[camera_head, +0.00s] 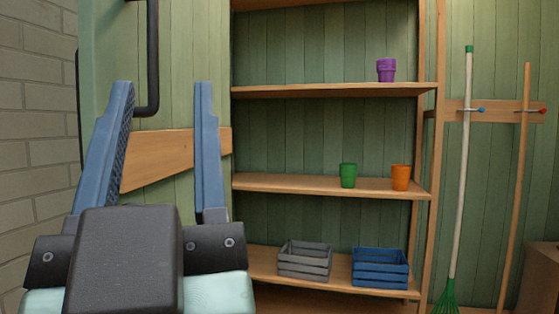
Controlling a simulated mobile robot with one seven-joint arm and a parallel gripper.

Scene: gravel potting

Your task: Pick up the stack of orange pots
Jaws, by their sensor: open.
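The orange pots (400,178) stand upright on the middle shelf of the wooden shelving, near its right end. They show as one small orange shape with a rim band; how many are stacked I cannot tell. My gripper (163,92) is large in the left foreground, its two blue fingers pointing up. It is open and empty, well to the left of the orange pots and apart from them.
A green pot (348,175) stands left of the orange pots. Purple pots (386,69) are on the shelf above. A grey crate (305,261) and a blue crate (380,267) sit on the lower shelf. A rake (461,180) and a wooden pole (518,180) hang at right.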

